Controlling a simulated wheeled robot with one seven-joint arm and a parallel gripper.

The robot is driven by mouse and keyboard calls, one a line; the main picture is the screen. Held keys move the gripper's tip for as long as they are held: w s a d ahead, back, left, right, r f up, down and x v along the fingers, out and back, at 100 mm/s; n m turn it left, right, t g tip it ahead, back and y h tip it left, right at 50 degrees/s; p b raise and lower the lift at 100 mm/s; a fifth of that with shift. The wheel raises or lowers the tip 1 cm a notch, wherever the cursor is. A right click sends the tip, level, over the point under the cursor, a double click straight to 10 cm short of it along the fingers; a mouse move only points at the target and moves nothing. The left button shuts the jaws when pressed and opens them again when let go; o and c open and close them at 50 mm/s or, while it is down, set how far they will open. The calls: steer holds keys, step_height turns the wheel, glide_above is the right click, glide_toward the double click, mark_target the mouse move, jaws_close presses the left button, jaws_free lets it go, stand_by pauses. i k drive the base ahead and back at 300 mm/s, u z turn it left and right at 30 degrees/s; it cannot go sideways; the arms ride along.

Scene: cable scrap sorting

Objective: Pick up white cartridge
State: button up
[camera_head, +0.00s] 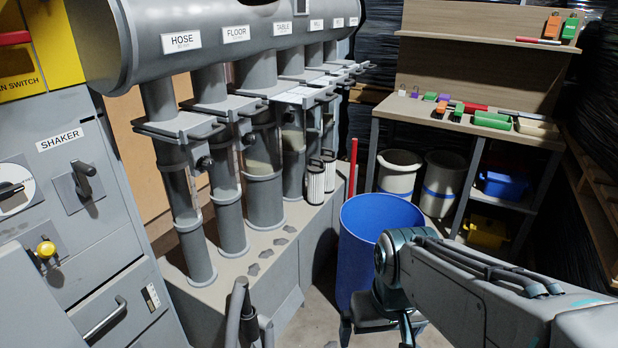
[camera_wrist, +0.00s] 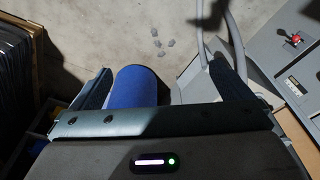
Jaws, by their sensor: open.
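Two white ribbed cartridges with dark tops and handles stand upright side by side on the grey ledge, near the middle of the head view. One white cartridge (camera_head: 315,184) is nearer, and the other white cartridge (camera_head: 329,172) is just behind it to the right. My gripper (camera_wrist: 162,75) is open, with its two fingers spread wide at left and right in the wrist view. No cartridge shows between the fingers. In the head view my gripper is partly hidden by my arm at the bottom, apart from the cartridges and to their right.
A blue barrel (camera_head: 378,214) stands right of the ledge; it also shows in the wrist view (camera_wrist: 138,88). Grey vertical pipes (camera_head: 232,225) line the ledge (camera_head: 268,262), with several grey scraps on it. A red pole (camera_head: 353,170) stands beside the cartridges. A workbench (camera_head: 455,125) is at the back right.

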mark_target(315, 171)
steer(key=z, duration=0.4)
steer(key=i, duration=0.35)
steer(key=z, duration=0.45)
